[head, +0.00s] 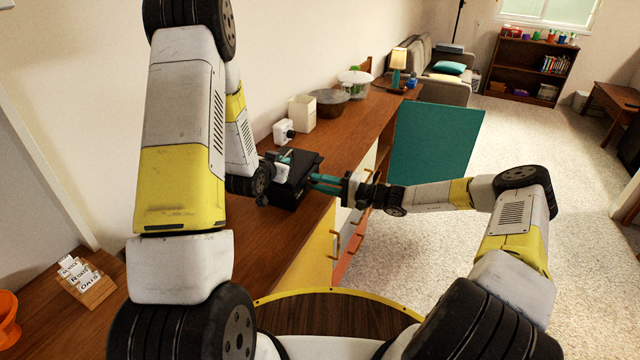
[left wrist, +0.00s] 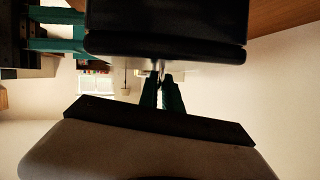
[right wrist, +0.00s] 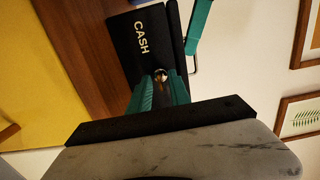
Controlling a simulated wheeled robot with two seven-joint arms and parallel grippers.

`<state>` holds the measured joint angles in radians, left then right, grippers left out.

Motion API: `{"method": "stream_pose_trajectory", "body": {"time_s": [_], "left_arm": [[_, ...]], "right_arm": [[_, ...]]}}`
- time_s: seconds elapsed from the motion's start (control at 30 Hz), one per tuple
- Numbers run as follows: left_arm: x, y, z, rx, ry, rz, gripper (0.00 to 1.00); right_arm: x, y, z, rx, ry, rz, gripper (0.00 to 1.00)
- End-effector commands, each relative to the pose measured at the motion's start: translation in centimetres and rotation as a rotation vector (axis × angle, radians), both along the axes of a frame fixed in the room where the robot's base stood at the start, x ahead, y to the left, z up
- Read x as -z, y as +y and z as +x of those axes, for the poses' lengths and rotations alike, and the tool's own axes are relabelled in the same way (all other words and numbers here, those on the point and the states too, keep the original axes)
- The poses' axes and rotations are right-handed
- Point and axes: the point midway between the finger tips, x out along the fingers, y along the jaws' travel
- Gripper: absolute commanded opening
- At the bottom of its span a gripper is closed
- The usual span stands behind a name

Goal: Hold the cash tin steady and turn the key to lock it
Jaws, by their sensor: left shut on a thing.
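The black cash tin (head: 292,190) sits near the front edge of the wooden counter. Its CASH lettering shows on the tin (right wrist: 128,45) in the right wrist view. My left gripper (left wrist: 161,78) is shut on the tin's thin metal handle (right wrist: 193,62). One of its teal fingers shows at the tin's edge in the right wrist view. My right gripper (head: 318,183) points at the tin's front face. Its teal fingertips (right wrist: 160,78) stand apart, either side of the small metallic key (right wrist: 160,74) at the lock. Whether they touch the key is unclear.
Behind the tin on the counter (head: 345,135) stand a white device (head: 284,131), a cream canister (head: 302,111), a dark bowl (head: 329,103) and a lidded container (head: 354,84). A teal panel (head: 435,145) stands beyond my right forearm. Drawer handles project below the counter edge.

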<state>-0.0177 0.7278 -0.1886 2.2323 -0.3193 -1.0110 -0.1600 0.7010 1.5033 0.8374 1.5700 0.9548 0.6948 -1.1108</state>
Motion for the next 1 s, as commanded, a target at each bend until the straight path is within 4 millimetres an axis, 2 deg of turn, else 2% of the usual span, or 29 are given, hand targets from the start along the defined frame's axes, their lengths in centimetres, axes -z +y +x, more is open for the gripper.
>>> {"method": "stream_pose_trajectory", "body": {"time_s": [0.03, 0.1, 1.0], "left_arm": [[-0.12, -0.01, 0.07, 0.0, -0.003, 0.0, 0.0], [-0.12, -0.01, 0.07, 0.0, -0.003, 0.0, 0.0], [-0.12, 0.06, 0.08, -0.001, -0.003, 0.0, 0.0]], "right_arm": [[0.0, -0.01, 0.0, 0.0, 0.0, 0.0, 0.12], [0.0, -0.02, -0.01, 0.0, 0.0, 0.0, 0.0], [0.07, -0.05, -0.04, 0.0, 0.0, -0.001, 0.0]]}}
